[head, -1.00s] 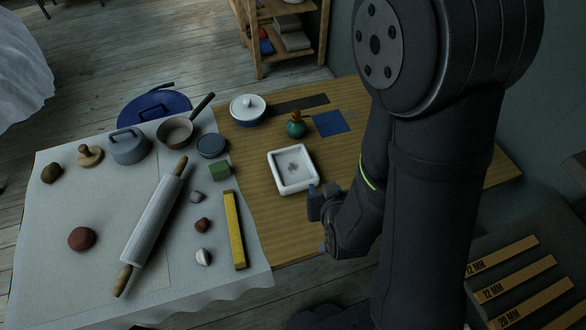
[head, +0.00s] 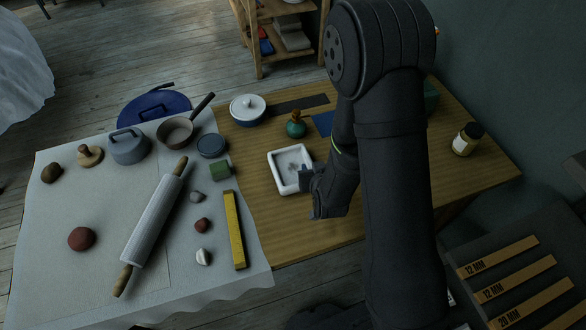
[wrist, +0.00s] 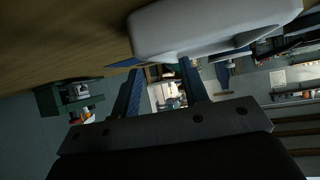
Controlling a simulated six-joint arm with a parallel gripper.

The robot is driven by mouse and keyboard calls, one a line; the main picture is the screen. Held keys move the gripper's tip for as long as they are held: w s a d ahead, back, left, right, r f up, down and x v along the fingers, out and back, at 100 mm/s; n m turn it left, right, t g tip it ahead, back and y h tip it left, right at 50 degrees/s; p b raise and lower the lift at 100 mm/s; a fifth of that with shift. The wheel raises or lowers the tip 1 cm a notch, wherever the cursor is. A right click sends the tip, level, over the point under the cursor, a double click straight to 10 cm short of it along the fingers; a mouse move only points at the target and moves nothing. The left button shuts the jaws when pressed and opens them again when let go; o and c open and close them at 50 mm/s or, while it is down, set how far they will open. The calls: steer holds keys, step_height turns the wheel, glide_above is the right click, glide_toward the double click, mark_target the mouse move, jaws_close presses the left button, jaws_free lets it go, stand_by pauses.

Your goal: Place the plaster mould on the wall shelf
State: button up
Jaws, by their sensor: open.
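The plaster mould (head: 284,184) is a white, square, shallow block with a recessed face, lying on the wooden table. In the wrist view its thick white rim (wrist: 190,28) fills the upper middle. My gripper (head: 304,178) is at the mould's right edge, and part of that edge is hidden behind it. In the wrist view my gripper (wrist: 162,68) is open, with its two blue fingertips just below the rim; I cannot tell if they touch it. I cannot clearly identify the wall shelf; a wooden shelf unit (head: 256,42) stands at the back.
A green stoppered bottle (head: 296,126) stands just behind the mould. A lidded pot (head: 247,110) is farther back, a jar (head: 467,139) at the table's right. The cloth at left holds a rolling pin (head: 152,215), a yellow bar (head: 233,230) and clay lumps. Table is bare in front of the mould.

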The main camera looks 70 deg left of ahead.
steer(key=shift+x, duration=1.15)
jaws_close()
